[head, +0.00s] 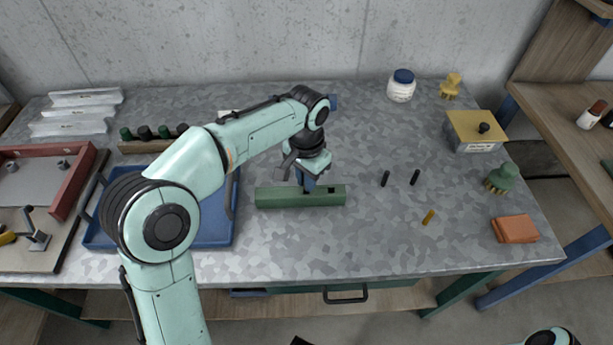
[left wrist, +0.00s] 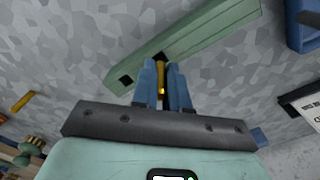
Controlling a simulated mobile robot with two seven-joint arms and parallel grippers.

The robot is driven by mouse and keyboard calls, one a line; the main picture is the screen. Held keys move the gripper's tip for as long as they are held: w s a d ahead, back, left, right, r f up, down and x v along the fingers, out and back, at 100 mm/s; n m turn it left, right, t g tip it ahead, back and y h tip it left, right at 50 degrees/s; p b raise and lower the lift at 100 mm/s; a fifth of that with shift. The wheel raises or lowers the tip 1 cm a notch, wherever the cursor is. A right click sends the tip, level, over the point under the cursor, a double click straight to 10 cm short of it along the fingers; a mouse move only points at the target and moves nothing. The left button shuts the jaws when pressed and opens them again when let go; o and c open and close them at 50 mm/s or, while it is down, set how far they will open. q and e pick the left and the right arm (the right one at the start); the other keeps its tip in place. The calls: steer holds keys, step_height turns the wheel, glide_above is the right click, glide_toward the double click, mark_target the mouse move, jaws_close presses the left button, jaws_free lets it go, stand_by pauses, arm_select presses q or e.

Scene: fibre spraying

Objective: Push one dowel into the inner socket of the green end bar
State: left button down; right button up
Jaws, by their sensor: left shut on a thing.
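The green end bar (head: 270,197) lies flat on the grey table, left to right in the head view. It crosses the top of the left wrist view (left wrist: 205,33), with a dark square socket near one end. My left gripper (head: 308,188) points down at the bar, right of its middle. In the left wrist view its blue fingers (left wrist: 161,82) are shut on a yellow dowel (left wrist: 161,76). The dowel's tip is at the bar beside the fingertips; how deep it sits is hidden. Another yellow dowel (head: 428,217) and two black dowels (head: 385,178) (head: 415,176) are on the table to the right. My right gripper is out of view.
A blue tray (head: 215,240) is left of the bar, partly behind my left arm. A yellow-lidded box (head: 476,130), a green knobbed tool (head: 502,178) and orange cloths (head: 515,229) stand at the right. A blue-capped jar (head: 401,87) stands at the back. The table in front of the bar is clear.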

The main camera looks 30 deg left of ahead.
arm_select(q)
steer(key=shift+f+b, duration=0.55)
steer(key=shift+f, duration=0.5)
steer(key=c, duration=1.1)
jaws_free()
steer(key=shift+o, duration=0.2)
step_height(320, 180, up, 13)
steer(key=p, duration=0.3)
steer(key=shift+r, duration=0.2)
